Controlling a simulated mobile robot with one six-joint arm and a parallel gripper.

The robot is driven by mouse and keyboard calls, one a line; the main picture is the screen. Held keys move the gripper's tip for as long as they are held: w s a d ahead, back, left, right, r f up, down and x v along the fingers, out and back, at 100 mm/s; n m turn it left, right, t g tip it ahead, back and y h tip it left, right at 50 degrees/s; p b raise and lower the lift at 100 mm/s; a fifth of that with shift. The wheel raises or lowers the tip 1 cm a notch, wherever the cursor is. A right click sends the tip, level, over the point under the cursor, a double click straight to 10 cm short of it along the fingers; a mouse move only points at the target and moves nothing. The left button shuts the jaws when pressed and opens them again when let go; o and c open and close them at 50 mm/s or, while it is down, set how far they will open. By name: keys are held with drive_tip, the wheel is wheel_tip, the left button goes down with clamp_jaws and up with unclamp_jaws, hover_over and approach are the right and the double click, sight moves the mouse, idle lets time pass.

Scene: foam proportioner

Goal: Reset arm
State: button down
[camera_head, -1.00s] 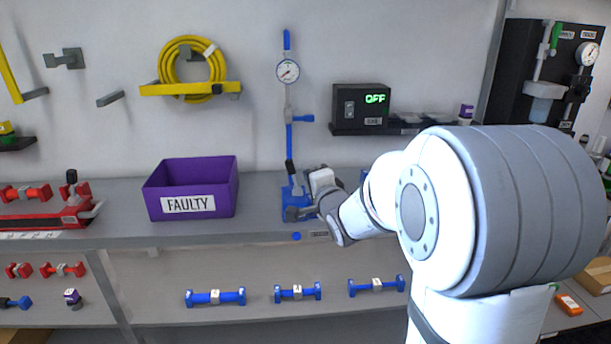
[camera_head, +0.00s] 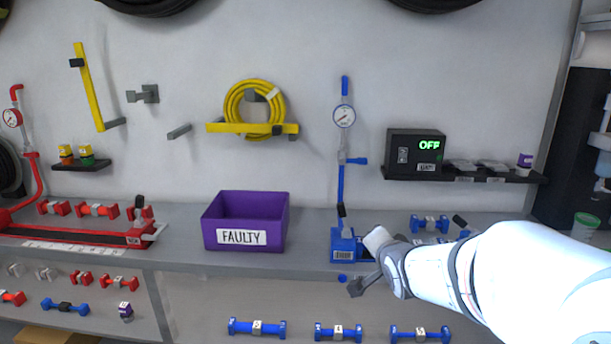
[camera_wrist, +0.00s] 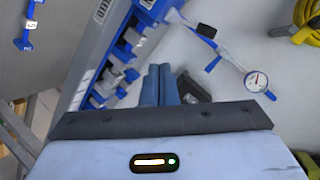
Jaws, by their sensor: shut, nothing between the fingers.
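My gripper (camera_head: 357,287) is in front of the workbench edge, just below and in front of the blue pump base (camera_head: 343,248) in the head view. My white arm reaches in from the lower right. In the wrist view my gripper's two fingers (camera_wrist: 160,85) are together with nothing between them. The blue base with its tag also shows at the top of the wrist view (camera_wrist: 148,5). A blue riser with a round gauge (camera_head: 344,116) stands above the base.
A purple FAULTY bin (camera_head: 245,222) stands on the bench left of the pump. Blue fittings (camera_head: 338,332) lie on the lower shelf. A black box reading OFF (camera_head: 415,152) sits on a wall shelf. Bench space between bin and pump is clear.

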drive_tip(key=s+a+n+g+p, duration=0.2)
drive_tip(key=s+n+g+p, duration=0.4)
drive_tip(key=s, duration=1.8)
drive_tip(key=r+n+g, duration=0.1)
drive_tip(key=n+g, duration=0.3)
drive_tip(key=shift+s+a+n+p, duration=0.3)
drive_tip(key=shift+a+p, duration=0.05)
drive_tip(key=shift+p, duration=0.05)
